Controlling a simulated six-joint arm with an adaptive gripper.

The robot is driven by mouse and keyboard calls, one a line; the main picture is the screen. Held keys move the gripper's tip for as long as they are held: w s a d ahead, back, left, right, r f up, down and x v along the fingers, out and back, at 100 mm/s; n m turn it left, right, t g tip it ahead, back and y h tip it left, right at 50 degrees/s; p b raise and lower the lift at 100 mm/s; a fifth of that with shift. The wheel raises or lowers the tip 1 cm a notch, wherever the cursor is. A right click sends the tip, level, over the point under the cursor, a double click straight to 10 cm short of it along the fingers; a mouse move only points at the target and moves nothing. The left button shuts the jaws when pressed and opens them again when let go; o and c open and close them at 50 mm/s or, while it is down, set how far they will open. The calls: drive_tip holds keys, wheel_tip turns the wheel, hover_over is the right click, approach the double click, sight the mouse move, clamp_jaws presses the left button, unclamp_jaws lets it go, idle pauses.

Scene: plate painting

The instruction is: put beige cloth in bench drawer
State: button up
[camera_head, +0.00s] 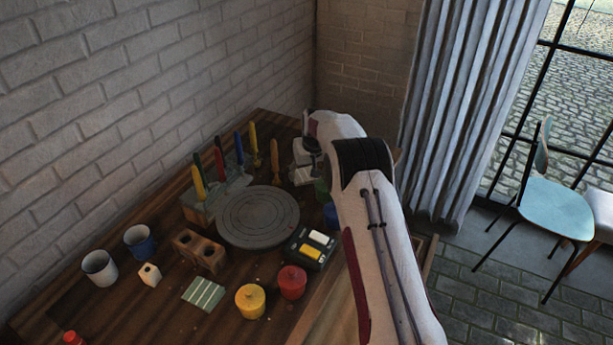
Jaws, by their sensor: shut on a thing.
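My arm reaches over the bench from the lower right and bends down at its far end. My gripper (314,155) is a small dark shape beyond the bend, mostly hidden by my arm. It is shut on a pale thing (302,151), probably the beige cloth; its outline is hard to make out. Another pale patch (302,175) lies just below it on the bench top. The bench (130,306) is dark wood. A wooden edge (430,262) right of my arm may be the bench drawer, but my arm hides most of it.
A round grey turntable (258,217) lies mid-bench, with a stand of coloured-handled tools (203,205) behind it. A black tray (309,249), red pot (292,282), yellow pot (250,301), striped green piece (204,294), wooden block (200,251) and two cups (140,243) stand nearby.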

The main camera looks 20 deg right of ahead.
drive_tip(key=shift+f, duration=0.85)
drive_tip(key=shift+f, duration=0.15)
drive_tip(key=o, duration=1.1)
drive_tip(key=shift+v, duration=6.15)
drive_tip(key=shift+w, duration=0.1)
